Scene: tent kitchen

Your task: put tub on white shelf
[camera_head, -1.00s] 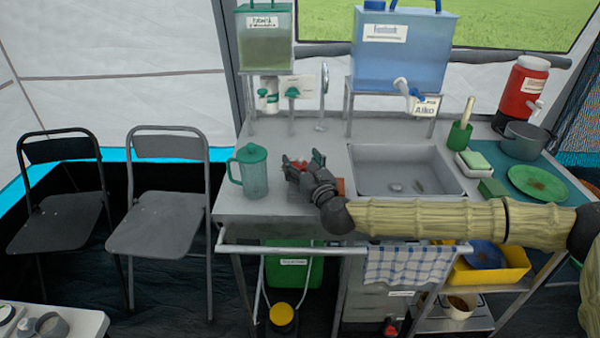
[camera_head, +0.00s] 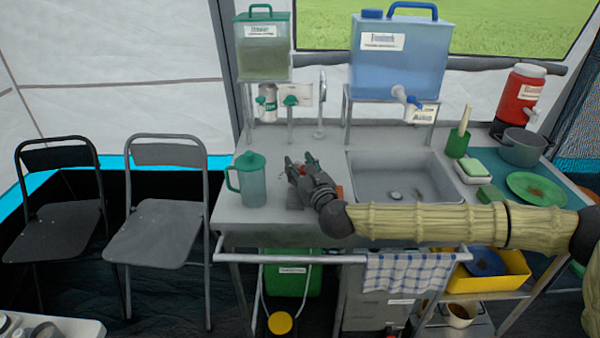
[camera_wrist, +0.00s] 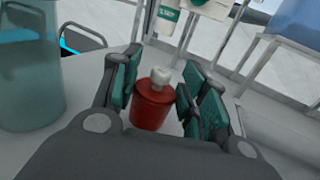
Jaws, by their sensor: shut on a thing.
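My gripper (camera_head: 303,162) is over the counter (camera_head: 235,214), between the teal pitcher (camera_head: 251,184) and the sink. In the wrist view its fingers (camera_wrist: 160,88) are shut around a small red container (camera_wrist: 150,109) with a white cap, seen standing roughly upright between the pads. In the head view the gripper mostly hides this container. Whether its base touches the counter I cannot tell. A yellow tub (camera_head: 513,284) sits on the lower shelf at right. A pale surface (camera_head: 60,328) shows only partly at the bottom left; I cannot tell if it is the white shelf.
The pitcher stands close to the left of my gripper and also shows in the wrist view (camera_wrist: 30,80). The sink (camera_head: 400,177) lies to the right. Two water tanks stand behind on metal stands. Two folding chairs (camera_head: 158,232) are at left. A towel rail crosses the counter's front.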

